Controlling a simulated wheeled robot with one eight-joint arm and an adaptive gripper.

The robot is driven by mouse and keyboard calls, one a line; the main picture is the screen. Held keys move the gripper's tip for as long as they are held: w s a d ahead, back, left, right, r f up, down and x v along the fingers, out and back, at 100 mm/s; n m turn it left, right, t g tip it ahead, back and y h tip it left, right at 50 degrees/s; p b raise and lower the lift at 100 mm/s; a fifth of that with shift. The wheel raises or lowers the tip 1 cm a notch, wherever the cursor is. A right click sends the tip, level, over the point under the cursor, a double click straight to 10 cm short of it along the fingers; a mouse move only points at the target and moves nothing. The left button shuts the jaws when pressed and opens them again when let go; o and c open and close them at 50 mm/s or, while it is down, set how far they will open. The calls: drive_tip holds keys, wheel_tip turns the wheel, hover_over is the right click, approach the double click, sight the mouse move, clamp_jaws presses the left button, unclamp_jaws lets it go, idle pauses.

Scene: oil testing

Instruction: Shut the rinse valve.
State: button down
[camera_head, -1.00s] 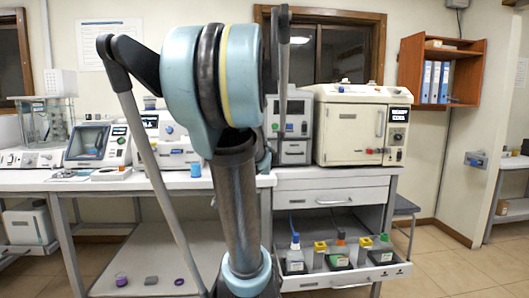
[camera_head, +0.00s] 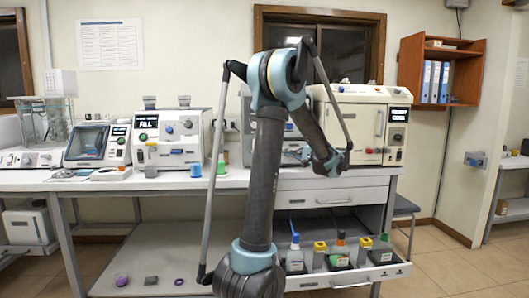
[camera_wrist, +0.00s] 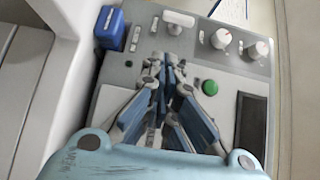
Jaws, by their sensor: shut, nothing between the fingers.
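In the wrist view my gripper (camera_wrist: 168,62) is shut and empty, its fingertips just above a grey instrument panel (camera_wrist: 130,75). A pale lever-like handle (camera_wrist: 179,19) on the panel lies just beyond the fingertips; it may be the rinse valve, but no label can be read. I cannot tell whether the fingertips touch the panel. Two round white knobs, one nearer (camera_wrist: 221,38) and one farther right (camera_wrist: 258,50), sit beside the handle.
The panel also has a green button (camera_wrist: 210,88) and a dark screen (camera_wrist: 252,122). A blue block-shaped part (camera_wrist: 110,27) stands at its left edge. In the head view, a cream oven-like machine (camera_head: 357,118) is on the right, and bottles stand in a low tray (camera_head: 385,273).

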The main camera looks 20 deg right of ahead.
drive_tip(key=shift+t, duration=0.3)
drive_tip(key=x, duration=0.5)
drive_tip(key=a+x, duration=0.1)
drive_tip(key=x, duration=0.5)
drive_tip(key=shift+s, duration=0.15)
drive_tip(key=shift+a, duration=0.45)
drive_tip(key=shift+d, duration=0.25)
drive_tip(key=shift+a, duration=0.1)
drive_tip(key=shift+a+f+m, duration=0.1)
drive_tip(key=shift+a+m, duration=0.1)
drive_tip(key=shift+m, duration=0.1)
